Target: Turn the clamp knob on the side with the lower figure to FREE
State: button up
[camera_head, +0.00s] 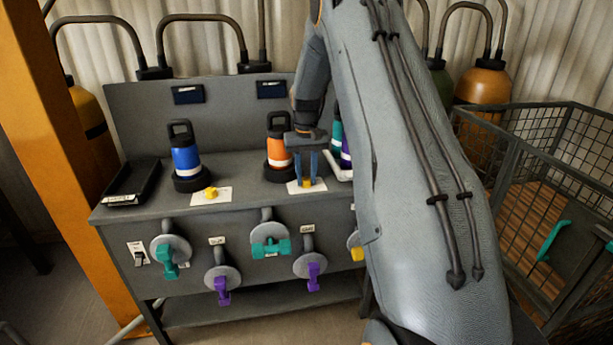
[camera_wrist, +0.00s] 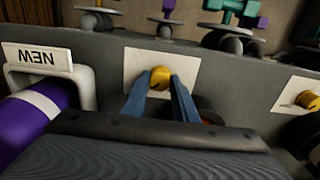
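Two yellow clamp knobs sit on white plates on the grey bench top. The left knob (camera_head: 211,192) is in front of a blue bottle (camera_head: 186,158); the right knob (camera_head: 307,183) is beside an orange bottle (camera_head: 278,146). Two dark displays (camera_head: 188,94) (camera_head: 271,89) are on the back panel; their figures are too small to read. My gripper (camera_head: 307,178) points down at the right knob. In the wrist view, its blue fingers (camera_wrist: 160,84) stand either side of that knob (camera_wrist: 160,77). I cannot tell whether they press on it. Plate markings are unreadable.
Teal and purple valve handles (camera_head: 271,248) and a switch (camera_head: 139,254) line the bench front. A black tray (camera_head: 131,182) is at the left end. A wire cage (camera_head: 560,135) stands right.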

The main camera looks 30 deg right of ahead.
jog(key=shift+n, duration=0.3)
jog(key=n+p, duration=0.1)
jog(key=n, duration=0.2)
jog(key=shift+r+n, duration=0.1)
jog(key=shift+n, duration=0.3)
jog(key=n+p, duration=0.1)
jog(key=n, duration=0.8)
jog(key=shift+p, duration=0.35)
jog(key=shift+n+p, duration=0.3)
jog(key=shift+n, duration=1.9)
jog(key=o, duration=1.1)
jog(key=shift+c, duration=0.2)
